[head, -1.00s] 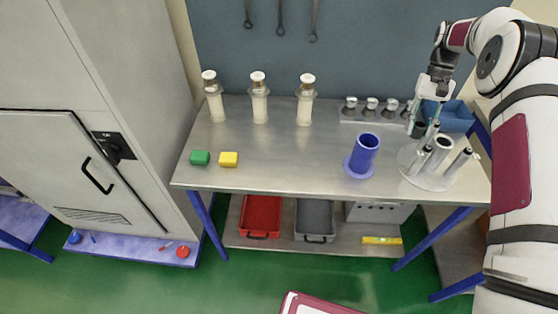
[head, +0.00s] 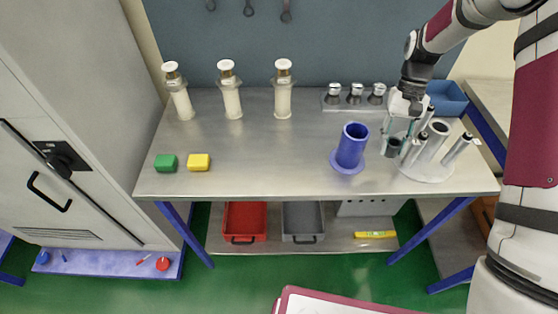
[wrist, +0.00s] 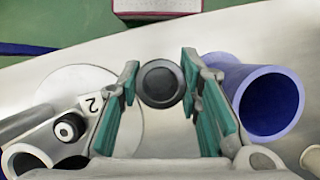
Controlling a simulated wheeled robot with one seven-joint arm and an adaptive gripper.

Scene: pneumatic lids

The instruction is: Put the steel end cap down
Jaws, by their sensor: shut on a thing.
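My gripper (head: 398,137) is at the right of the workbench, shut on a dark round piece, the steel end cap (head: 393,148). In the wrist view the cap's black round face (wrist: 160,83) shows between the teal fingers of my gripper (wrist: 160,95). The held cap is between the blue cup (head: 352,146) and the white round stand (head: 426,172). I cannot tell whether it touches the bench (head: 270,165). Three silver-topped caps (head: 355,94) sit in a row on a rack behind.
The stand carries several upright tubes and a tag "2" (wrist: 92,103). A blue bin (head: 447,97) is behind it. Three white cylinders (head: 230,95) stand at the back left. Green (head: 166,162) and yellow (head: 199,162) blocks lie at the front left. The bench middle is clear.

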